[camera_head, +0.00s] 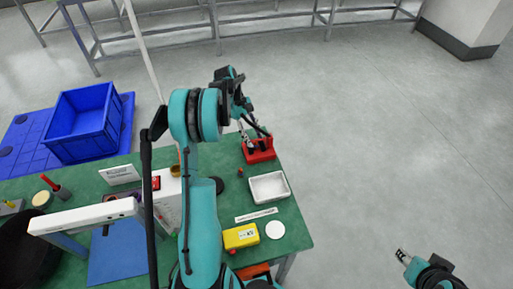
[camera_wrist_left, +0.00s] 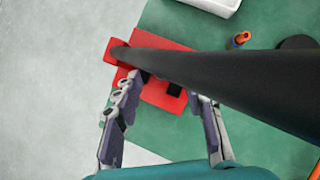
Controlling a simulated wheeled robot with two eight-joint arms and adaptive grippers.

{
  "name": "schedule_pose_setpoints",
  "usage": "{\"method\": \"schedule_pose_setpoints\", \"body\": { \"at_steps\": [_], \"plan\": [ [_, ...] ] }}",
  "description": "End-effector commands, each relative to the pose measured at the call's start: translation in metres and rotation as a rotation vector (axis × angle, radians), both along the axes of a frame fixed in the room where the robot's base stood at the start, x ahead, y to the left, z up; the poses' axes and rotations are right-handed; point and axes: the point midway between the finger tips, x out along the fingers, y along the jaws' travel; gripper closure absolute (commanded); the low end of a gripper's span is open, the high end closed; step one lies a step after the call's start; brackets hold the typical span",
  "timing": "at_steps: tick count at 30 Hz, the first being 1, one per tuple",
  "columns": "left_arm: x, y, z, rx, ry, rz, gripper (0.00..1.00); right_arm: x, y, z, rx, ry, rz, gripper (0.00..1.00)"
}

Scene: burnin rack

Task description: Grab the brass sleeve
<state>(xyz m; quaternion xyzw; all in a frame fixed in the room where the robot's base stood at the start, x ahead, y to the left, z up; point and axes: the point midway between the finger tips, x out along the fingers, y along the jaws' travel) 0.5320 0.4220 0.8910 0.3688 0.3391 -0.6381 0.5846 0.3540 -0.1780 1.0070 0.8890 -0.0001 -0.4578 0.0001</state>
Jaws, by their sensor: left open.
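My left gripper (camera_head: 256,136) is at the red block (camera_head: 262,156) near the table's far right corner. In the left wrist view my left gripper (camera_wrist_left: 163,85) is open, its fingers apart over the red block (camera_wrist_left: 150,40), which has dark openings. Nothing shows held between them. A dark bar crosses this view and hides part of the block. My right gripper (camera_head: 403,255) is off the table at lower right.
A white tray (camera_head: 269,187) and a small orange-and-dark piece (camera_wrist_left: 240,40) lie near the red block. A yellow box (camera_head: 240,236) and white disc (camera_head: 275,230) are nearer. A blue crate (camera_head: 84,122) stands at left. The floor at right is clear.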

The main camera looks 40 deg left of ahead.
Motion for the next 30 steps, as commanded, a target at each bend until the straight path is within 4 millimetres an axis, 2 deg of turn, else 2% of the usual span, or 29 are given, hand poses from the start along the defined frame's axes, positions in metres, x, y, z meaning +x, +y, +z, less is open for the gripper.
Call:
{"method": "schedule_pose_setpoints", "body": {
  "at_steps": [1,3,9,10,14,15,25,30],
  "plan": [
    [0.000,-0.004,-0.010,0.000,0.000,-0.001,0.59,0.000,0.000,-0.006,0.000,0.000,0.000,0.60],
    [-0.001,-0.007,-0.014,0.000,0.000,0.000,0.59,0.000,0.000,-0.007,0.000,0.000,0.000,0.60],
    [-0.001,-0.008,-0.014,0.000,0.000,0.001,0.59,0.000,0.000,-0.006,0.000,0.000,0.000,0.60],
    [-0.001,-0.008,-0.014,0.000,0.000,0.001,0.62,0.000,0.000,-0.006,0.000,0.000,0.000,0.60],
    [-0.001,-0.008,-0.014,0.000,0.000,0.001,0.96,0.000,0.000,-0.006,0.000,0.000,0.000,0.60],
    [-0.001,-0.008,-0.014,0.000,0.000,0.001,0.99,0.000,0.000,-0.006,0.000,0.000,0.000,0.60],
    [-0.001,-0.008,-0.013,0.000,0.000,0.001,1.00,0.000,0.000,-0.006,0.000,0.000,0.000,0.60],
    [-0.001,-0.008,-0.005,0.000,0.000,0.001,1.00,0.000,0.000,-0.001,0.000,0.000,0.000,0.60]
  ]
}}
